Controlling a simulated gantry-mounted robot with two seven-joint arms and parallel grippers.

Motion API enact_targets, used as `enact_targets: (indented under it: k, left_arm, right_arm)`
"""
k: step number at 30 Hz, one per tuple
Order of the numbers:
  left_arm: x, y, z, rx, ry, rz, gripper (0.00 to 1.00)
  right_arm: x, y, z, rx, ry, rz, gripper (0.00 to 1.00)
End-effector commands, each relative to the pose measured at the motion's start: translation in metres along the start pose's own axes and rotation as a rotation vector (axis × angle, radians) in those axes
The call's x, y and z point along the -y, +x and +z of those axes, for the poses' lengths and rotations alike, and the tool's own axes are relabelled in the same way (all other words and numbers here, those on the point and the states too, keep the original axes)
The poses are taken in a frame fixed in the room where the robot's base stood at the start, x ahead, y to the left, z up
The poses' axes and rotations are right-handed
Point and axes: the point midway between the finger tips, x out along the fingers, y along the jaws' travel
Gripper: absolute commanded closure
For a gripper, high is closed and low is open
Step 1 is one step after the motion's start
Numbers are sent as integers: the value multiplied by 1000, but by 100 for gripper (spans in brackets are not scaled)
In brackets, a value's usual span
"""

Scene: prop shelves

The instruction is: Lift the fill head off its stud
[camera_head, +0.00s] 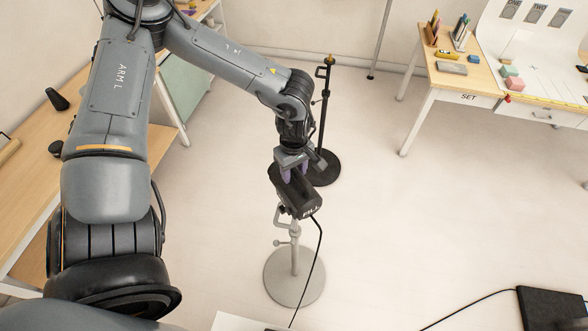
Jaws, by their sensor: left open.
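The fill head (298,200) is a black box with white lettering on its end, near the middle of the view. It sits slightly tilted on top of a light grey stand (295,250) with a round base. Its stud is hidden under the head. I cannot tell whether the fingers touch the head. My right gripper is not in view.
A black stand (323,115) with a round base stands just behind the fill head. A black cable (320,245) hangs from the head to the floor. A table (480,80) with small props is at the upper right. A black box (552,308) lies lower right. The floor between is clear.

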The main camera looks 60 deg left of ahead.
Motion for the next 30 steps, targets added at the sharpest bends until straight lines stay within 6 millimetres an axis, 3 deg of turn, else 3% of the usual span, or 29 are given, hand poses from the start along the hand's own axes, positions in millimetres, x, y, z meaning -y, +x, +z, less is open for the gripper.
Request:
enact_targets:
  k: [7, 16, 30]
  left_arm:
    - [0, 0, 0, 0, 0, 0, 54]
    - [0, 0, 0, 1, 0, 0, 100]
    - [0, 0, 0, 1, 1, 0, 100]
  right_arm:
    - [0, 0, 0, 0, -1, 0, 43]
    - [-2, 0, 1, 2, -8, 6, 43]
    - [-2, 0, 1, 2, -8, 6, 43]
